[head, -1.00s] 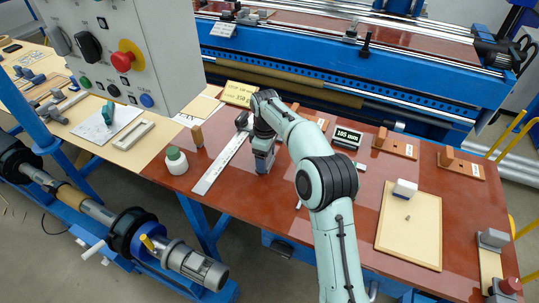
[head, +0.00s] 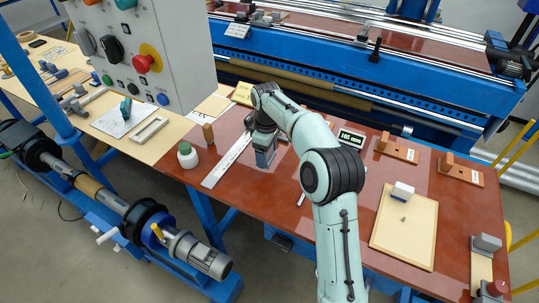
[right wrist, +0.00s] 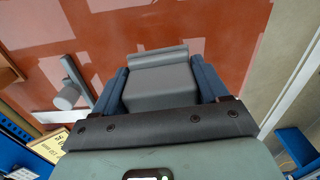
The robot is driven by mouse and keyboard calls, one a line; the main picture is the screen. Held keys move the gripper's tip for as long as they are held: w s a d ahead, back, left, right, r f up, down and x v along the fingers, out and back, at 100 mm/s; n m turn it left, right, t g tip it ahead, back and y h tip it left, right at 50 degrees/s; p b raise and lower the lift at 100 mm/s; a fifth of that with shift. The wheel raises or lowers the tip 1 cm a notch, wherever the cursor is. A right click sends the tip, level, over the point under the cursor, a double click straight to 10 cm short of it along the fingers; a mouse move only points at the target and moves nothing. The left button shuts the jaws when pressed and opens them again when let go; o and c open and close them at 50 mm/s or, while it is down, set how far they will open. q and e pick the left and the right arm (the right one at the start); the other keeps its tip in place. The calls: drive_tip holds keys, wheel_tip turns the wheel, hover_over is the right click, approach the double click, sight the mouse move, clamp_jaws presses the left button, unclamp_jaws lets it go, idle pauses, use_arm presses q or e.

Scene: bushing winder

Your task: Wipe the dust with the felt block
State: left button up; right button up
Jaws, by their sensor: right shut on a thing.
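My right gripper (head: 265,157) is low over the red-brown tabletop (head: 240,195), just right of a long pale ruler. In the right wrist view its two blue fingers (right wrist: 161,85) are shut on a grey block (right wrist: 160,78), the felt block, with a lighter grey edge at its far side. I cannot tell whether the block touches the tabletop. Paler patches show on the red surface beyond it in the right wrist view; I cannot tell dust from reflections. My left gripper is not in view.
A display reading 105 mm (head: 350,139) stands to the right. A beige board (head: 404,235) bears a white-and-grey block (head: 402,191). A control panel (head: 140,45) hangs upper left.

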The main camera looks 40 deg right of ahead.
drive_tip(key=shift+r, duration=0.7)
drive_tip(key=shift+w+d+r, duration=0.1)
drive_tip(key=shift+w+r, duration=0.05)
drive_tip(key=shift+r, duration=0.45)
drive_tip(key=shift+r, duration=0.1)
